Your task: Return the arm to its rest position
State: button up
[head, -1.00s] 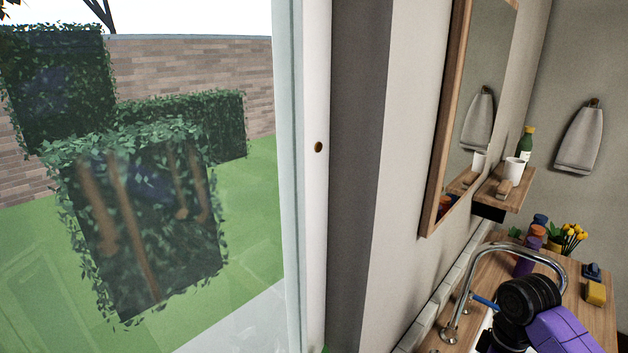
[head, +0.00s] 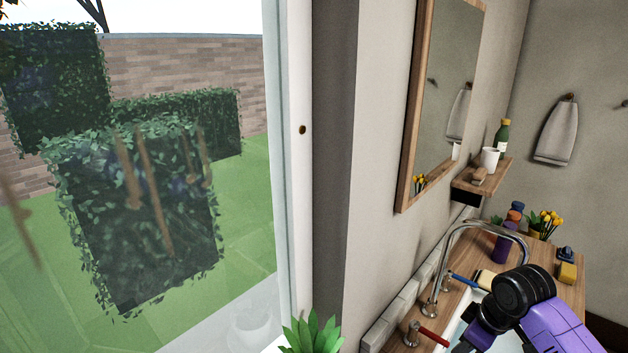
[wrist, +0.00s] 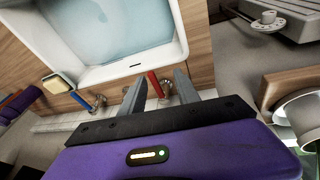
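My arm, purple and black, shows at the lower right of the head view, bent in front of the sink and wooden counter (head: 575,256). My gripper (wrist: 158,92) shows in the wrist view with its two grey fingers apart and nothing held between them. Behind the fingers are the white sink (wrist: 178,52) and tap handles, one red (wrist: 155,84) and one blue (wrist: 82,101). In the head view the arm covers part of the sink, and I cannot make out the fingers there.
A curved metal tap (head: 445,255), purple bottle (head: 505,243), yellow sponge (head: 567,272) and yellow flowers (head: 547,220) stand around the sink. A wooden shelf (head: 484,182) and framed mirror (head: 412,130) are on the wall. A green plant (head: 311,335) is at the bottom. A window is left.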

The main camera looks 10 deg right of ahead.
jog(key=w+a+r+m+t+y+b, duration=0.1)
jog(key=w+a+r+m+t, duration=0.3)
jog(key=w+a+r+t, duration=0.8)
jog(key=s+a+m+t+b, duration=0.1)
jog(key=s+a+m+t, duration=0.15)
jog(key=s+a, duration=0.3)
jog(key=s+a+f+g+b, duration=0.1)
jog(key=s+f, duration=0.2)
jog(key=s, duration=1.2)
jog(key=s+a+f+g+b, duration=0.1)
jog(key=s+f, duration=0.3)
jog(key=s, duration=1.1)
jog(key=s+a+f+g+b, duration=0.1)
jog(key=s+a+f+b, duration=0.2)
jog(key=s, duration=1.2)
jog(key=shift+f+h, duration=0.25)
jog(key=shift+h, duration=0.15)
